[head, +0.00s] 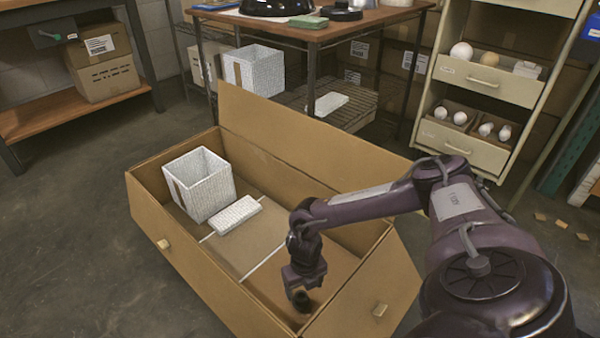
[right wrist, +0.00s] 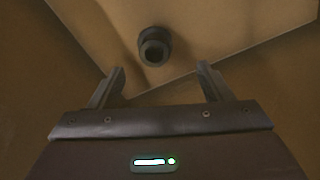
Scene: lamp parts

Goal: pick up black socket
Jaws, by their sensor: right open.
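The black socket (right wrist: 153,46) is a small dark round piece with a hollow centre. In the right wrist view it lies on the cardboard beyond the fingertips, roughly centred between them. In the head view the socket (head: 302,301) shows as a dark piece on the floor of the cardboard box, close by the fingers. My right gripper (right wrist: 160,80) is open with nothing between its fingers; in the head view it (head: 301,288) reaches down into the near right end of the box. My left gripper is in neither view.
The open cardboard box (head: 190,262) has raised walls around my right gripper. Inside it, a white open-topped carton (head: 208,192) and a white flat box (head: 234,215) stand toward the left. A workbench (head: 345,25) and a drawer shelf (head: 487,82) stand behind.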

